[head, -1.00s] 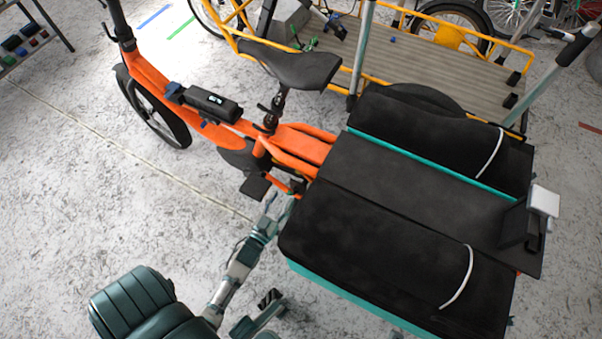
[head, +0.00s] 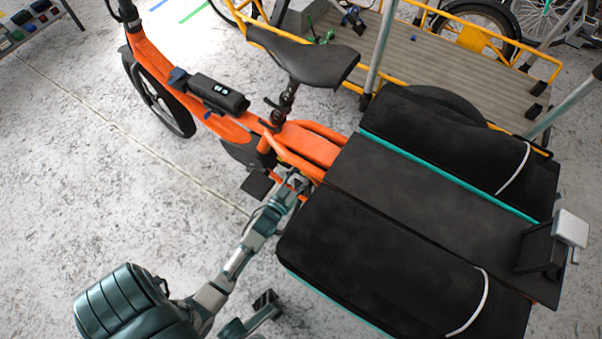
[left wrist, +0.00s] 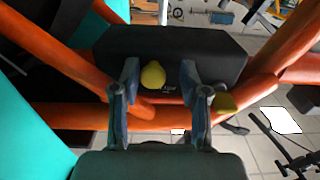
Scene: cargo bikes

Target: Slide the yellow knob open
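In the left wrist view a rounded yellow knob (left wrist: 153,75) sits on a black box (left wrist: 215,58) framed by orange tubes. My left gripper (left wrist: 158,84) is open, its two fingers on either side of the knob, with visible gaps to both. A second yellow piece (left wrist: 224,102) shows just right of the right finger. In the head view my left gripper (head: 298,183) reaches in among the orange frame tubes of the cargo bike (head: 305,143), below the saddle; the knob is hidden there. My right gripper is not in view.
The black padded cargo box (head: 375,240) with teal edges lies right of my left arm. The black saddle (head: 305,58) is above the gripper, and a pedal (head: 257,187) is just left of it. A yellow-railed cargo bike (head: 455,75) stands behind. The floor at left is open.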

